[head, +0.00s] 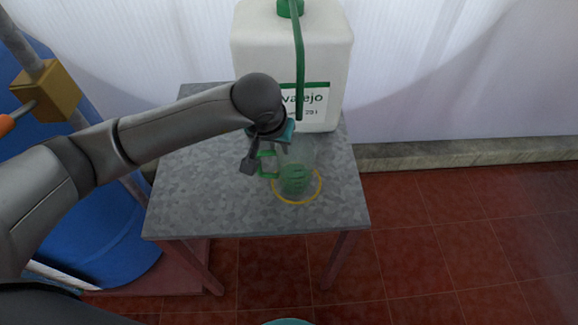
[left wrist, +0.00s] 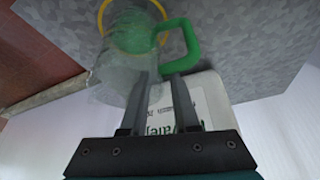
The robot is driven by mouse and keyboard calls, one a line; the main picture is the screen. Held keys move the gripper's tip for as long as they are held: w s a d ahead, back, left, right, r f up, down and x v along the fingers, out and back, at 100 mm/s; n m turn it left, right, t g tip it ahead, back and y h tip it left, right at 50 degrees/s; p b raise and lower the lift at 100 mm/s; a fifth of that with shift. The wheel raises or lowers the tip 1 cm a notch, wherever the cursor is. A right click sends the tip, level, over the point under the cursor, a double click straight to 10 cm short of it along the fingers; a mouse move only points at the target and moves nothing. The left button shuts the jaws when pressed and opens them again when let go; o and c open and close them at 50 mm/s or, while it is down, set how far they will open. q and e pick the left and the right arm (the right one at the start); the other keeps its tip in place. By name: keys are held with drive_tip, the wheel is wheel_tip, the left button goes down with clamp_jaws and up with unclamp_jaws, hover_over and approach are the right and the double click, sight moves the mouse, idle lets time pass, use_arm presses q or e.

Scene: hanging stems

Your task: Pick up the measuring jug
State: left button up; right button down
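The measuring jug (head: 297,172) is clear with green markings and a green handle (head: 267,165) on its left side. It stands upright on the grey table (head: 190,205), within a yellow ring (head: 290,202). My left gripper (head: 252,162) is at the handle side of the jug. In the left wrist view, its two fingers (left wrist: 158,82) are apart, with the green handle (left wrist: 190,45) just beyond the tips and the clear jug (left wrist: 120,62) to the left. I cannot tell whether the fingers touch the handle. My right gripper is in neither view.
A large white container (head: 290,55) with a green cap and hose stands at the back of the table, close behind the jug. A blue barrel (head: 95,225) stands left of the table, with a pole and yellow block (head: 48,88) beside it. The tiled floor (head: 460,240) at right is clear.

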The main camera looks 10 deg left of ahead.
use_arm(q)
clamp_jaws()
idle(1.1)
